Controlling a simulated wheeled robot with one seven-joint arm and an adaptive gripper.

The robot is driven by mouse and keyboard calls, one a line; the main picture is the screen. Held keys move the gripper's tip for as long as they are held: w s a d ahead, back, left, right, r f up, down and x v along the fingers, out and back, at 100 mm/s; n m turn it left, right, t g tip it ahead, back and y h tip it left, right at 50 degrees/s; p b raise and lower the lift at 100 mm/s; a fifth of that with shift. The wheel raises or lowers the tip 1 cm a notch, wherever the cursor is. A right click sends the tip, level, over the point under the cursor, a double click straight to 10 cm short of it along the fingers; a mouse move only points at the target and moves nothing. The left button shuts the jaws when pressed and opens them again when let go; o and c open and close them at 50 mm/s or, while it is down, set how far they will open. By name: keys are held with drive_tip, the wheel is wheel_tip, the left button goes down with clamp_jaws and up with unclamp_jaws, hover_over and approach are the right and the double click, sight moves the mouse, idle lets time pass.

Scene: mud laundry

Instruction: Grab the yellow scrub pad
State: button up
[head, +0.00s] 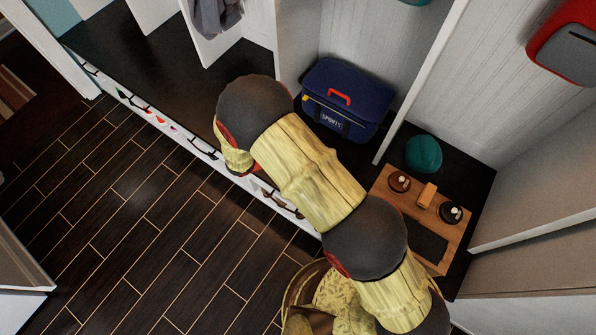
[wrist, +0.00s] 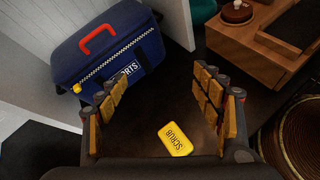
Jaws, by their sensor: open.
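The yellow scrub pad (wrist: 176,139), marked SCRUB, lies flat on the dark bench surface in the wrist view, slightly tilted in the picture. My gripper (wrist: 162,100) is open, with its two padded fingers to the left and right of the pad and nothing between them touching it. The pad shows nearer the bottom of the picture than the fingertips. In the head view my arm hides the pad and the gripper's fingers.
A blue sports bag (head: 347,98) with a red handle stands beside the gripper, close to the left finger in the wrist view. A wooden tray box (head: 458,236) with shoe-care items and a teal hat (head: 423,154) are to the right. A white divider (head: 420,80) stands between.

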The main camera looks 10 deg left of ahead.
drive_tip(key=s+a+f+n+t+y, duration=0.1)
drive_tip(key=s+a+f+n, duration=0.1)
drive_tip(key=f, duration=0.4)
drive_tip(key=s+a+f+n+t+y, duration=0.1)
drive_tip(key=s+a+f+n, duration=0.1)
drive_tip(key=f, duration=0.4)
drive_tip(key=s+a+f+n+t+y+b, duration=0.1)
drive_tip(key=s+a+f+n+t, duration=0.1)
drive_tip(key=f, duration=0.4)
drive_tip(key=shift+s+a+f+n, duration=0.35)
drive_tip(key=shift+s+a+n, duration=0.15)
drive_tip(key=shift+n, duration=0.5)
drive_tip(key=shift+f, duration=0.3)
drive_tip(key=shift+w+f+y, duration=0.2)
drive_tip(key=shift+w+y, duration=0.1)
drive_tip(key=shift+w, duration=0.05)
drive_tip(key=b+x, duration=0.1)
drive_tip(key=x, duration=0.2)
drive_tip(key=b+x, duration=0.1)
drive_tip(key=x, duration=0.3)
drive_tip(key=shift+s+f, duration=0.2)
drive_tip(key=shift+f, duration=0.1)
drive_tip(key=shift+c, duration=0.4)
drive_tip(key=c, duration=1.3)
drive_tip(key=shift+r, duration=0.2)
